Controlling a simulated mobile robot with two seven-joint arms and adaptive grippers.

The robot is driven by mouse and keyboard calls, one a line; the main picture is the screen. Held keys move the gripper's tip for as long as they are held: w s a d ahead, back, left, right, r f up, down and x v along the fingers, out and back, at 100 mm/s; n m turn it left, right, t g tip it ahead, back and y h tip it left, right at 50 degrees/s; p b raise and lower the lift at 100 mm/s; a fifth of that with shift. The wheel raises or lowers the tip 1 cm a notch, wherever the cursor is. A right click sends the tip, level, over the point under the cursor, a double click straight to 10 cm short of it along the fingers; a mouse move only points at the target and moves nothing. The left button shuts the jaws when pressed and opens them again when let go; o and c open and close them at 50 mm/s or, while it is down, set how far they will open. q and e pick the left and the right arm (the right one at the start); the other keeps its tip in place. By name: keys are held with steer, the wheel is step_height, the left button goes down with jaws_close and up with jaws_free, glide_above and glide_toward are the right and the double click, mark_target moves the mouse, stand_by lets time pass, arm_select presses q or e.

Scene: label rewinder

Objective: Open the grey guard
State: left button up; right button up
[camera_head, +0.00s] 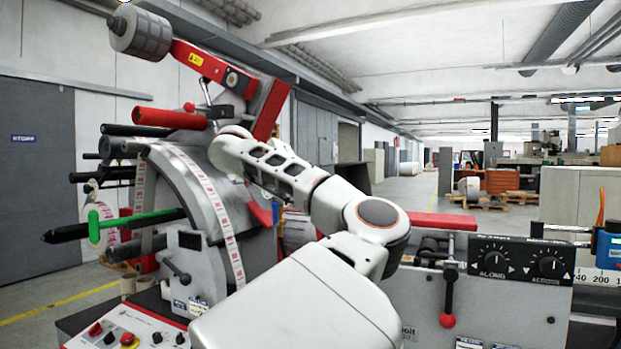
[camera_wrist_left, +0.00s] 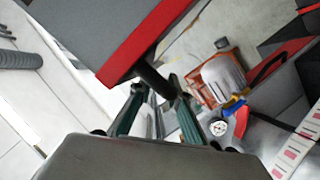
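The grey guard (camera_wrist_left: 95,30) fills the upper left of the left wrist view as a flat grey panel with a red edge. In the head view, what looks like it is a grey piece with a red edge (camera_head: 271,110) high on the machine. A short black rod (camera_wrist_left: 152,78) sticks out from under the red edge. My left gripper (camera_wrist_left: 156,88) has its two dark green fingers apart, with the rod between or just beyond their tips. The rod passes close to the right finger; contact is unclear. In the head view my arm largely hides the hand. My right gripper is out of view.
A red arm with a grey roller (camera_head: 140,32) rises at the upper left. A green-handled tool (camera_head: 138,220) and black shafts project on the left. A control panel (camera_head: 521,260) and red-knobbed lever (camera_head: 448,319) stand at the right.

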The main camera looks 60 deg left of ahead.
arm_select(q)
steer(key=v, duration=1.2)
stand_by(0.6)
